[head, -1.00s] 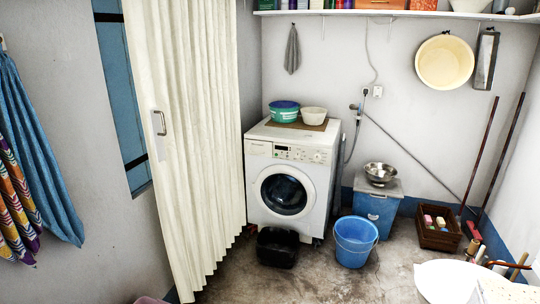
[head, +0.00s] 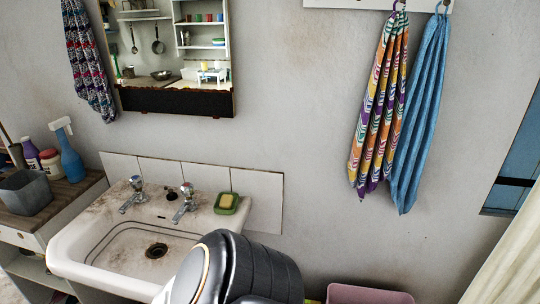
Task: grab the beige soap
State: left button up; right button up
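A beige-yellow soap (head: 227,201) lies in a small green dish (head: 239,209) in the head view. The dish sits on the back right corner of the white sink (head: 85,232), right of the taps. A dark rounded part with a pale ring, likely a part of my own arm, rises at the bottom middle in front of the sink's right side. Neither of my grippers shows in the head view.
Two metal taps (head: 184,203) stand at the sink's back edge. A wooden-topped cabinet (head: 62,193) with a grey bin (head: 25,192) and bottles is at left. Towels (head: 418,115) hang at right. A pink tub (head: 368,294) is low at the bottom.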

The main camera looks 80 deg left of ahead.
aim_at(226, 201)
jog(key=u, duration=1.5)
